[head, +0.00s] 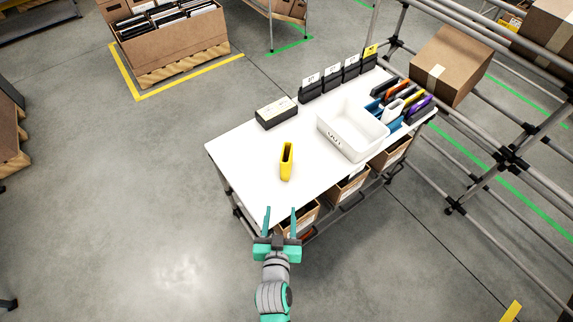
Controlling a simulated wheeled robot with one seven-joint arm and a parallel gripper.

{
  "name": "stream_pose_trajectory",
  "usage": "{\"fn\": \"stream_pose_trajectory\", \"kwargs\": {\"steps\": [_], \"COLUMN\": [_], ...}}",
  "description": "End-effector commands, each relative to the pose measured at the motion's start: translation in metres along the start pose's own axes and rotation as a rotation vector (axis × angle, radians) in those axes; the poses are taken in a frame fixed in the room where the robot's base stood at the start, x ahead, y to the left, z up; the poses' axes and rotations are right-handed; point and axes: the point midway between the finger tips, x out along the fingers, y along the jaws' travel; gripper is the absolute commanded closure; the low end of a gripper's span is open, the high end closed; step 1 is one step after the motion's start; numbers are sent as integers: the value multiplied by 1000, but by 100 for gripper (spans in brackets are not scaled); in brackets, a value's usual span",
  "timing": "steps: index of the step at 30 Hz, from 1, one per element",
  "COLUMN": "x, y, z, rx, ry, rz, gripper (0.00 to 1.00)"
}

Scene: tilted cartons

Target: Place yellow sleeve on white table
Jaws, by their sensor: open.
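The yellow sleeve (286,161) stands upright on the white table (243,152), on the near left part of its top. My gripper (281,212) is open and empty at the near edge of the table. Its two teal fingers point toward the sleeve, with a gap between the fingertips and the sleeve. Nothing hides the sleeve.
A white bin (340,132) stands right of the sleeve, beside a blue holder of coloured sleeves (396,106). A black box (277,113) and several black labelled holders line the far edge. Grey pipe racking with a tilted carton (451,64) stands at right.

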Motion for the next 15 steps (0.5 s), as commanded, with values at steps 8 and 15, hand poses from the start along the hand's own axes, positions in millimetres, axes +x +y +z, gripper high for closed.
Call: {"fn": "stream_pose_trajectory", "kwargs": {"steps": [8, 15], "x": [73, 96], "y": [-2, -1], "z": [-48, -66], "rx": [22, 34], "ry": [7, 7], "rz": [72, 102], "gripper": [50, 50]}}
